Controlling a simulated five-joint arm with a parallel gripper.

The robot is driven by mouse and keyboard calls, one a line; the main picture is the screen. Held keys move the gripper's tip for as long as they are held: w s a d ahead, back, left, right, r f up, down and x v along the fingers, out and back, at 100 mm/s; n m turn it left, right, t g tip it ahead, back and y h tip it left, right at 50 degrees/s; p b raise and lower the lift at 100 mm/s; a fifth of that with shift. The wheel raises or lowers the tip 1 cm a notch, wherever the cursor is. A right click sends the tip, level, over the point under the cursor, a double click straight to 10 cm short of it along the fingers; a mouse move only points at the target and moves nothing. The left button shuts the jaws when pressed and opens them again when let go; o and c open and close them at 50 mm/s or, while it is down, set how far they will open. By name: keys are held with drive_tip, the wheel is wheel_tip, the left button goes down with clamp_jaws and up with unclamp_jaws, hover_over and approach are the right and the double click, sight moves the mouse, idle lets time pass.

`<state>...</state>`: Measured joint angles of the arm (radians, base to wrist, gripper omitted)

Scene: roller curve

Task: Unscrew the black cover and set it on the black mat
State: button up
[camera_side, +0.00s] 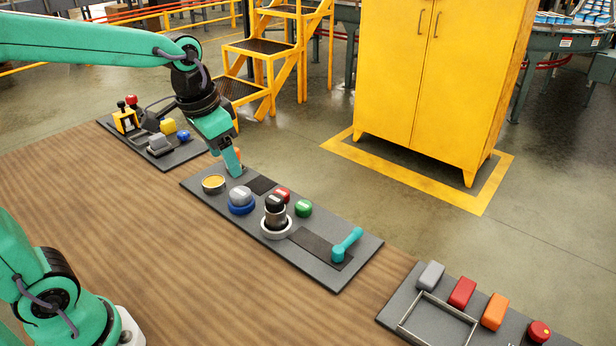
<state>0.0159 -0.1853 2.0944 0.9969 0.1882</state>
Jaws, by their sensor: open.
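The black cover (275,202) sits upright on top of a metal cylinder (275,217), which stands in a white ring (276,235) on the middle grey panel. A small black mat (262,185) lies flat and bare on the same panel, behind and slightly left of the cover. My gripper (236,170) is open and points down over the panel's back left end. It is left of the mat and apart from the cover, with nothing seen in it. The gap between its fingers is hard to make out from this side.
Near the cover are a grey-and-blue knob (241,198), a red button (283,194), a green button (303,208) and a yellow-topped round part (213,184). A teal lever (346,244) stands front right. Other panels lie back left and front right. The wooden table (150,230) is clear in front.

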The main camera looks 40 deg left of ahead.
sight(273, 199)
drive_tip(key=w+f, duration=0.2)
drive_tip(key=w, duration=0.1)
drive_tip(key=w+f+m+g, duration=0.1)
drive_tip(key=w+f, duration=0.2)
drive_tip(key=w+d+f+m+g, duration=0.1)
drive_tip(key=w+f, duration=0.1)
drive_tip(key=w, duration=0.2)
drive_tip(key=shift+w+f, duration=0.1)
drive_tip(key=shift+f, duration=0.05)
drive_tip(key=shift+w+f+g, duration=0.3)
drive_tip(key=shift+w+f, duration=0.1)
drive_tip(key=shift+f, duration=0.15)
drive_tip(key=shift+f, duration=3.75)
drive_tip(key=shift+c, duration=0.2)
drive_tip(key=c, duration=1.1)
drive_tip(key=n, duration=0.6)
drive_tip(key=shift+a, duration=0.1)
drive_tip(key=shift+n, duration=0.7)
